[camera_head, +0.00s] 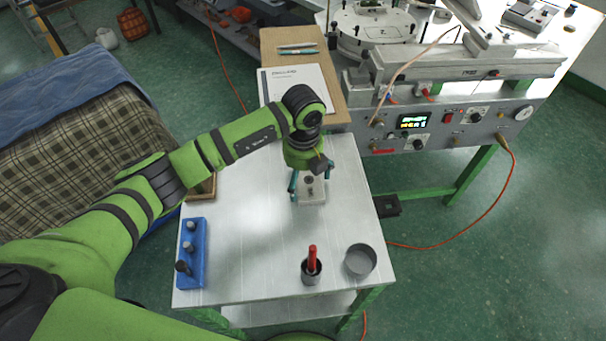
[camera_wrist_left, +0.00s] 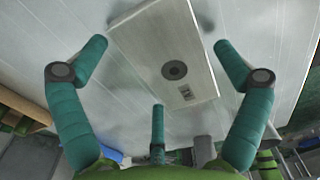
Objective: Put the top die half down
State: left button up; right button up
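A light grey rectangular die half (camera_head: 312,194) lies on the white table under my left gripper; I cannot tell whether another half is under it. The left wrist view shows its flat face (camera_wrist_left: 152,43) with a dark ringed hole and a small marked rectangle. My left gripper (camera_head: 309,184) points down over it with its teal fingers spread. In the left wrist view, the fingers (camera_wrist_left: 162,48) stand on either side of the die half, with small gaps apparent. A third finger is near the bottom of that view. My right gripper is out of sight.
The white table (camera_head: 240,255) holds a blue rack (camera_head: 192,270) at left, a grey cup with a red-handled tool (camera_head: 311,266), and a grey round dish (camera_head: 360,260) in front. A board with papers (camera_head: 298,88) and the wax machine (camera_head: 440,125) stand behind. The table's middle is clear.

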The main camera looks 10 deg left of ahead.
aim_at(303, 179)
pick_arm(q)
jog(key=shift+r, duration=0.2)
jog(key=shift+w+r, duration=0.1)
jog(key=shift+r, duration=0.1)
notch_tip(303, 179, up, 12)
jog(key=b, duration=0.4)
jog(key=shift+f, duration=0.25)
